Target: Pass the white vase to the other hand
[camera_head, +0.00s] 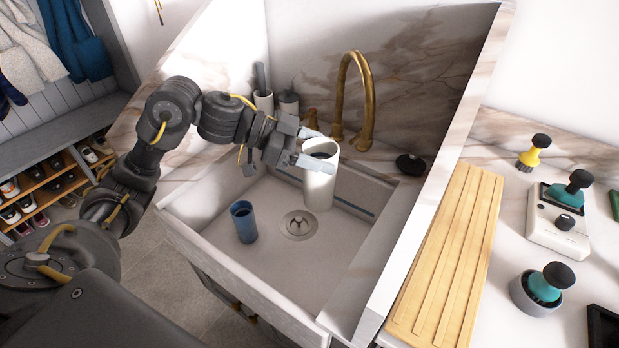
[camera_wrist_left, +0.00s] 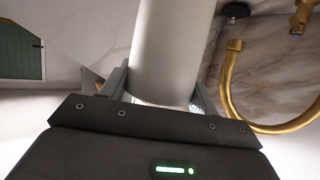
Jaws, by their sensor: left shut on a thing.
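The white vase (camera_head: 319,184) is a tall, open-topped cylinder, held upright over the sink in the head view. My left gripper (camera_head: 312,148) is shut on it near its rim, with a finger on either side. In the left wrist view the vase (camera_wrist_left: 170,50) fills the space between the two fingers (camera_wrist_left: 158,92). Whether its base touches the sink floor, I cannot tell for sure. My right gripper is in neither view.
A blue cup (camera_head: 243,222) stands in the white sink (camera_head: 275,262) near the drain (camera_head: 298,225). A brass faucet (camera_head: 369,95) rises behind the vase. A wooden drainboard (camera_head: 450,255) and several teal-and-black brushes and tools, including one brush (camera_head: 548,284), are on the right counter.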

